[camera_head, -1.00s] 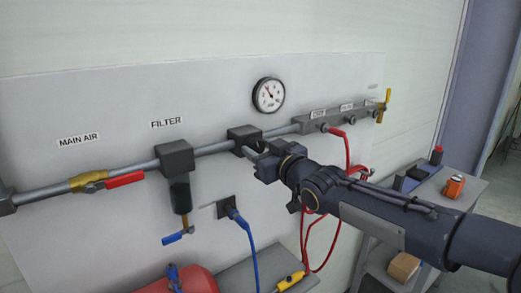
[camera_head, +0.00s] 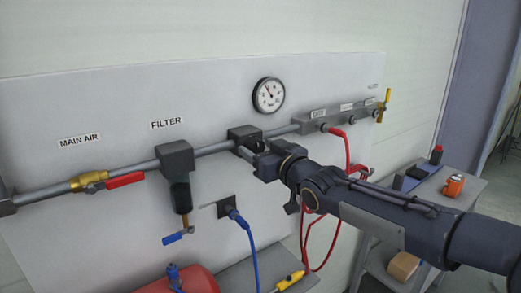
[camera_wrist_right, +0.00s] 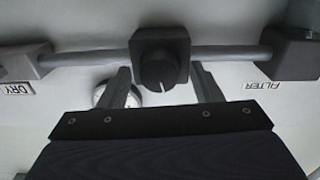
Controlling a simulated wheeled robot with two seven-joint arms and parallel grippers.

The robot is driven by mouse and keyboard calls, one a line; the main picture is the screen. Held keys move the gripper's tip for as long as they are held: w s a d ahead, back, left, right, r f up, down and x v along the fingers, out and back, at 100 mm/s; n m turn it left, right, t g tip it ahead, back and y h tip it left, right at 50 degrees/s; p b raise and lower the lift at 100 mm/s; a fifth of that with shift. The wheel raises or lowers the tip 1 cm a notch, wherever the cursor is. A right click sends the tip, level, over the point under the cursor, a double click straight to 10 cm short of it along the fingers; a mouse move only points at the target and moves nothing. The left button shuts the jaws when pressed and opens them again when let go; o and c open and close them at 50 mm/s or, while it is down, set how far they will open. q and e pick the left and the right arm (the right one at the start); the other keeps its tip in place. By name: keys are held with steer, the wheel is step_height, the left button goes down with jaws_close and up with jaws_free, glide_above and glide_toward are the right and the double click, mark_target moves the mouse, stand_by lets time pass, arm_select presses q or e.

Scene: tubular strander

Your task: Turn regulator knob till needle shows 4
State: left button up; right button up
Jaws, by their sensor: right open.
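The regulator (camera_head: 243,133) is a dark block on the grey pipe, between the filter and the outlet manifold. In the right wrist view its round black knob (camera_wrist_right: 160,71) faces me, with a light mark at its lower edge in the picture. My right gripper (camera_wrist_right: 165,88) is open, with one finger on each side of the knob and visible gaps between. In the head view my right gripper (camera_head: 252,152) hides most of the knob. The white pressure gauge (camera_head: 268,95) hangs above the regulator; its needle points to the upper left, its numbers too small to read.
The filter (camera_head: 176,160) and a red-handled valve (camera_head: 125,180) sit left along the pipe. A manifold (camera_head: 335,120) with red hoses is at the right. A blue cable (camera_head: 243,225) hangs below.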

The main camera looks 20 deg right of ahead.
steer(key=p+v, duration=0.1)
steer(key=v, duration=0.7)
steer(key=shift+w, duration=0.1)
stand_by(2.9)
steer(key=shift+y, duration=0.5)
steer(key=x, duration=0.5)
steer(key=b+x, duration=0.1)
steer(key=x, duration=0.1)
steer(key=shift+w+d+f, duration=0.2)
steer(key=shift+w+f, duration=0.1)
